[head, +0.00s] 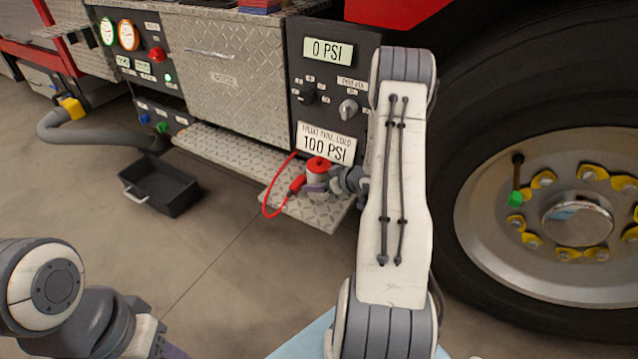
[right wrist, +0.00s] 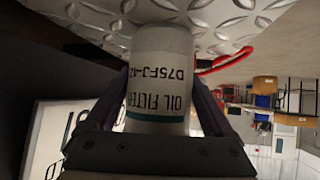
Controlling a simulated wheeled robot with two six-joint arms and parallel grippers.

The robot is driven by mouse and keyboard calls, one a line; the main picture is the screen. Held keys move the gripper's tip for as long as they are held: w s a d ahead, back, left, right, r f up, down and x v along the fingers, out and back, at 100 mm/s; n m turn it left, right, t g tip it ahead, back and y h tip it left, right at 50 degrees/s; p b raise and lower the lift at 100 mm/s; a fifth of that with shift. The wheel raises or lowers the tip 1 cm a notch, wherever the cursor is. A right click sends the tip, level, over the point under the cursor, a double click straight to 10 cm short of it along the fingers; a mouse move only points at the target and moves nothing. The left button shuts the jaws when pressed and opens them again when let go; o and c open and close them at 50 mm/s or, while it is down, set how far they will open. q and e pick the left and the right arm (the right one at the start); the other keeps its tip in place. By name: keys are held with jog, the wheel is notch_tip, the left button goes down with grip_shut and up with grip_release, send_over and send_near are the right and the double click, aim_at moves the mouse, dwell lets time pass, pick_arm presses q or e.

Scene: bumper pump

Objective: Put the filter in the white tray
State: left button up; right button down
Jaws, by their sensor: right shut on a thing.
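The oil filter (right wrist: 160,75) is a pale grey-white cylinder, with its printed label upside down in the right wrist view. My right gripper (right wrist: 160,110) is shut on it, with a dark finger on each side. No white tray shows clearly. My left arm is at the lower left, its fingertips out of frame.
A black tray (head: 176,194) lies on the floor at left. A red cable (head: 266,203) loops beside the filter over the step (head: 312,212). The gauge panel (head: 330,85) and a large wheel (head: 560,215) flank my right arm. A pale blue surface (head: 305,338) shows at the bottom.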

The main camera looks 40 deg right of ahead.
grip_release()
jog(key=shift+f, duration=0.1)
